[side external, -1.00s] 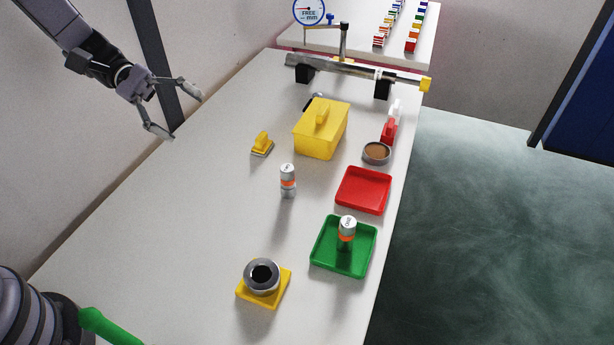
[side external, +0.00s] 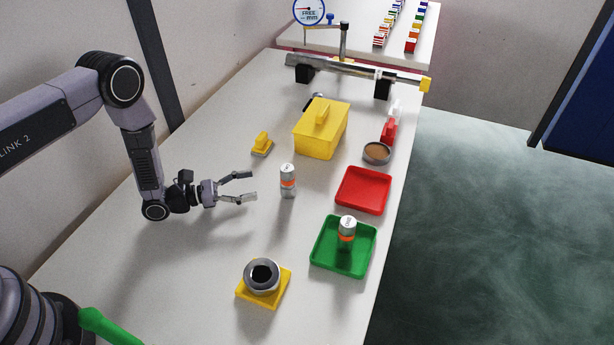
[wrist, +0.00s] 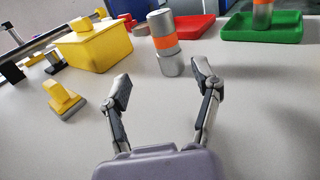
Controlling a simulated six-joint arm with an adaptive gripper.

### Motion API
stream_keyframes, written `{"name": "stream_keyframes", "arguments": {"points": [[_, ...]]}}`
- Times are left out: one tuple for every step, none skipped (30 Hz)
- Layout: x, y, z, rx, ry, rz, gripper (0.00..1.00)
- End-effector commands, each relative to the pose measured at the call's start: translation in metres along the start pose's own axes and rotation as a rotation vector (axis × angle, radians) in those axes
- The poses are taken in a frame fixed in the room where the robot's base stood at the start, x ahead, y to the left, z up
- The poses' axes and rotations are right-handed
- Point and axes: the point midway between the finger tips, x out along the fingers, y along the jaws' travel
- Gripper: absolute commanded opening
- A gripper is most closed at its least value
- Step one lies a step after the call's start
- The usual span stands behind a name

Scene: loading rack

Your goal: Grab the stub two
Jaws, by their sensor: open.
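A silver cylinder stub with an orange band (side external: 288,181) stands upright on the bare white table; it also shows in the wrist view (wrist: 164,45), ahead of my fingers. A second stub like it (side external: 347,230) stands in the green tray (side external: 323,262); its lower part shows at the top right of the wrist view (wrist: 262,14). I cannot read which stub is number two. My gripper (side external: 254,186) is open and empty, low over the table, to the left of the stub on the table and apart from it. The fingers (wrist: 162,88) point towards that stub.
A red tray (side external: 363,190) lies behind the green tray. A yellow box (side external: 321,130) and a small yellow-handled block (side external: 262,145) stand further back. A metal ring on a yellow base (side external: 263,278) is at the front. The table between my gripper and the stub is clear.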

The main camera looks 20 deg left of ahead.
Motion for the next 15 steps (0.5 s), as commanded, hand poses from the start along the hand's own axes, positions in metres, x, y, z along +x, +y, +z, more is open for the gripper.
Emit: {"name": "stream_keyframes", "arguments": {"points": [[0.011,-0.002,0.001,0.002,-0.003,-0.004,0.64],[0.016,-0.001,0.001,0.002,-0.002,-0.004,0.64],[0.022,-0.001,0.0,0.003,-0.001,-0.004,0.64],[0.026,-0.001,0.001,0.001,-0.001,-0.003,0.64],[0.029,-0.001,0.001,0.001,-0.002,-0.002,0.64],[0.033,-0.001,0.001,0.001,-0.001,-0.002,0.64],[0.034,-0.001,0.001,0.0,-0.001,-0.002,0.64],[0.036,-0.001,0.001,0.0,0.0,-0.002,0.64],[0.038,-0.001,0.001,0.0,0.0,-0.002,0.64],[0.04,-0.002,0.001,0.0,0.0,-0.002,0.64],[0.043,-0.003,0.002,0.0,-0.001,-0.002,0.64],[0.049,-0.005,0.002,0.0,-0.002,-0.004,0.64],[0.053,-0.006,0.003,0.001,-0.002,-0.004,0.64],[0.058,-0.007,0.004,0.001,-0.002,-0.004,0.64],[0.065,-0.009,0.004,0.001,-0.002,-0.005,0.64]]}}
